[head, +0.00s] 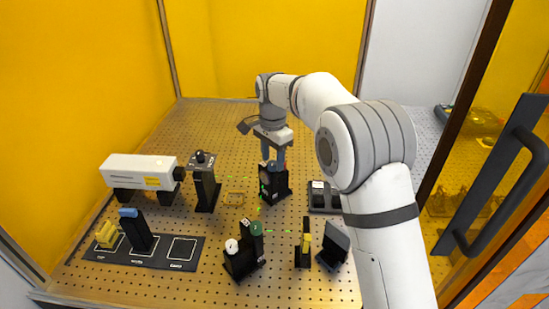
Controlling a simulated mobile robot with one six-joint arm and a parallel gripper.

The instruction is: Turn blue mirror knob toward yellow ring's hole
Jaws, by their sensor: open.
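My gripper (273,152) points down over a black mirror mount (275,190) near the middle of the perforated table. A dark blue knob (271,165) shows at the mount's top, between or just below the fingers. I cannot tell whether the fingers touch it. A flat yellow outline (235,198) lies left of the mount, and a black stand with a yellow part (307,242) stands at the front. I cannot tell which is the yellow ring, and no hole shows clearly. Short green light marks (262,190) show by the mount.
A white laser box (138,171) and a black post (205,185) stand left. A black tray (105,255) holds a blue-topped block (137,228) and a yellow piece (107,234). A mount with a green knob (256,228) and a white knob (231,246) stands front centre. Yellow panels enclose the table.

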